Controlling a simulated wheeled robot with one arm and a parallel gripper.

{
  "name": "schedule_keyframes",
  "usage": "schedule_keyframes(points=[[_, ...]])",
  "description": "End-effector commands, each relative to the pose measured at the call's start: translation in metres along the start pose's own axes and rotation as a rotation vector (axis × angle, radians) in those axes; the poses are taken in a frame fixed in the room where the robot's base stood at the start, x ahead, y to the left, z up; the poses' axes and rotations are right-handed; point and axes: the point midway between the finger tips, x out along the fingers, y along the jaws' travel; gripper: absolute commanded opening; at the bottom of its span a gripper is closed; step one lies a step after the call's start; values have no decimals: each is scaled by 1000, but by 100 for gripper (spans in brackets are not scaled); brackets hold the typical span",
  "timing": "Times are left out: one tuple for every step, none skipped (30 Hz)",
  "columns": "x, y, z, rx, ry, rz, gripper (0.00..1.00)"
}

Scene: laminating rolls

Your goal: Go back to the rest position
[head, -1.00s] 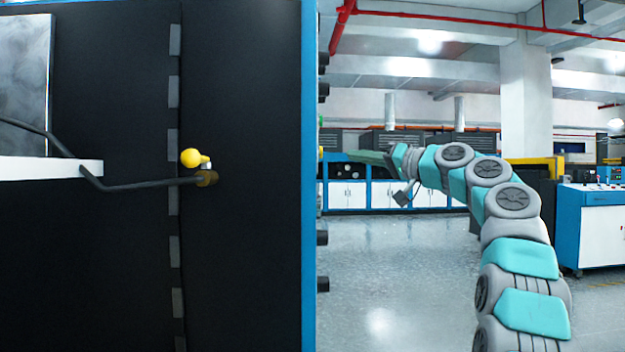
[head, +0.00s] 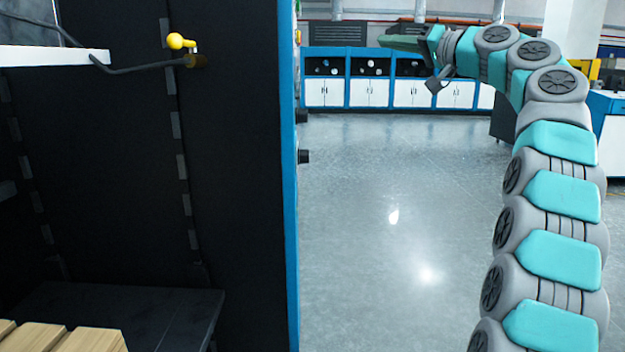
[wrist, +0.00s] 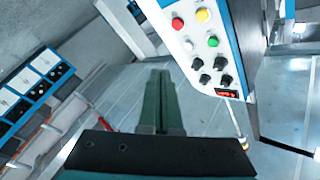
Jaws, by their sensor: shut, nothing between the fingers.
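My gripper (head: 395,43) is at the upper middle of the head view, at the end of my raised teal and grey arm. It points left, beside the blue edge of the tall dark machine (head: 250,150), with floor and cabinets behind it. In the wrist view my gripper (wrist: 161,75) shows as two green fingers lying together, shut and empty. A control panel (wrist: 200,45) with red, yellow and green buttons and black knobs is just beyond and right of the fingertips. I see no contact.
A yellow-knobbed valve (head: 180,42) and a dark hose are on the machine's inner wall. Wooden blocks (head: 60,338) lie at the lower left. White and blue cabinets (head: 370,93) line the far wall. The floor (head: 390,230) between machine and arm is clear.

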Motion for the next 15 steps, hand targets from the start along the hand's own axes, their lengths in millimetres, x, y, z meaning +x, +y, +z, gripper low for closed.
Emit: schedule_keyframes(points=[[2, 0, 4, 8, -10, 7, 0], [3, 0, 6, 13, -15, 12, 0], [4, 0, 9, 19, -22, 19, 0], [4, 1, 11, 23, -28, 25, 0], [6, 1, 14, 29, -35, 32, 0], [7, 3, 19, 39, -45, 41, 0], [8, 5, 23, 47, -54, 49, 0], [10, 6, 27, 54, -63, 57, 0], [11, 7, 32, 63, -74, 67, 0], [12, 8, 36, 69, -84, 76, 0], [12, 8, 41, 76, -94, 85, 0], [14, 10, 48, 88, -109, 98, 0], [14, 11, 54, 96, -122, 110, 0], [15, 11, 60, 104, -134, 121, 0], [16, 13, 70, 117, -154, 138, 0]])
